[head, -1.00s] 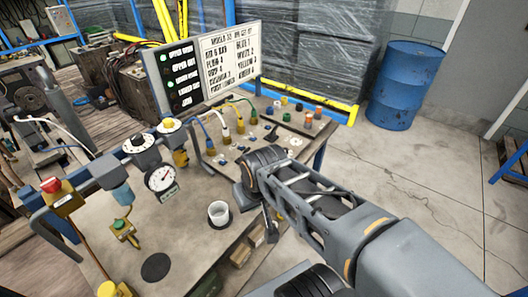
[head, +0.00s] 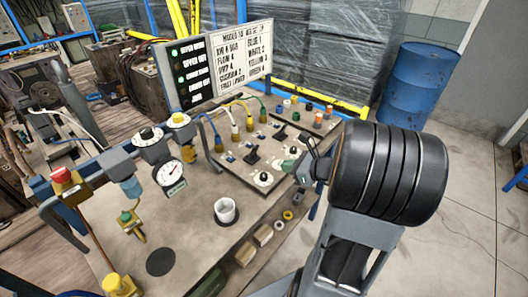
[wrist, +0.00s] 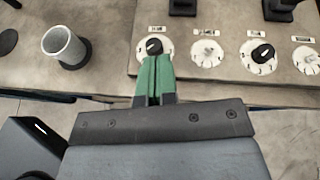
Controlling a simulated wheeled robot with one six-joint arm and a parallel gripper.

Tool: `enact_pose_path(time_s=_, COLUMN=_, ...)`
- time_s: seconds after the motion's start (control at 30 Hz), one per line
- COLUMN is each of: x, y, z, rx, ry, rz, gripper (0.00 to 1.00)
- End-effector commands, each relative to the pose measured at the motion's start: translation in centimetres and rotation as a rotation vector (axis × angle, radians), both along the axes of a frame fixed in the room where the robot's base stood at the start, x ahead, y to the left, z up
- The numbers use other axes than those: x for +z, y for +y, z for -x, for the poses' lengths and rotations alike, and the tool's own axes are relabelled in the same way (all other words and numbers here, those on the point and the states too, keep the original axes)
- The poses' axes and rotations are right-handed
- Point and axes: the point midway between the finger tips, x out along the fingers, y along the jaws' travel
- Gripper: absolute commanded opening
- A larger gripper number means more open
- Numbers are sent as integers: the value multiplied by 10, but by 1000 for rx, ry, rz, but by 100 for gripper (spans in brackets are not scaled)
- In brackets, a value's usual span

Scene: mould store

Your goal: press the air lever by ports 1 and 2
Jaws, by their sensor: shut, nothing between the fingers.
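Two black levers stand on the grey valve panel (head: 220,168) in the head view: a near-left lever (head: 252,157) and a far-right lever (head: 280,131). The near-left one is closer to the leftmost hose ports; port numbers are too small to read. Dark lever bases show at the top edge of the wrist view, one at centre (wrist: 183,8) and one at right (wrist: 280,8). My gripper (head: 292,166) is shut and empty, above the panel's front edge, right of the near-left lever and apart from it. Its green fingertips (wrist: 153,62) appear just below a black-knobbed dial (wrist: 154,47) in the wrist view.
Several hoses with coloured ends rise at the panel's back left. A status board (head: 221,67) stands behind. A white cup (head: 226,210), a pressure gauge (head: 170,175) and a red button (head: 62,175) are to the left. Small blocks and rings lie along the front edge. A blue drum (head: 418,85) stands beyond.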

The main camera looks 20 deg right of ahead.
Motion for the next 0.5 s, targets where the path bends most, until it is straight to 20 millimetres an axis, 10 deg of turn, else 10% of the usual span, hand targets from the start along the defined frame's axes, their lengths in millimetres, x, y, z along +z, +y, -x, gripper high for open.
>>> enact_pose_path(time_s=0.5, x=-2, y=-30, z=-3, rx=-153, ry=-12, rz=-120, gripper=0)
